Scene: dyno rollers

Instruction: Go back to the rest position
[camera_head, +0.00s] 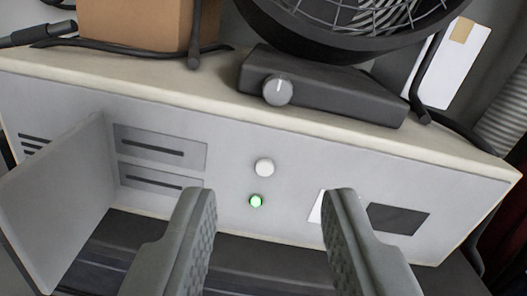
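My gripper (270,205) is open and empty, its two grey padded fingers apart at the bottom of the view. It is in front of a pale grey cabinet (330,165). Between and beyond the fingertips, the cabinet front has a white round button (264,167) and a lit green light (256,201) below it. How far the fingertips are from the front I cannot tell. The right finger partly covers a white label (317,206) beside a dark rectangle (397,219).
A small door (55,200) on the cabinet's left stands open beside two slotted panels (160,147). On top are a fan (350,30) with a knobbed base (320,88), a cardboard box (135,22) and black cables. A white paper (450,60) is behind.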

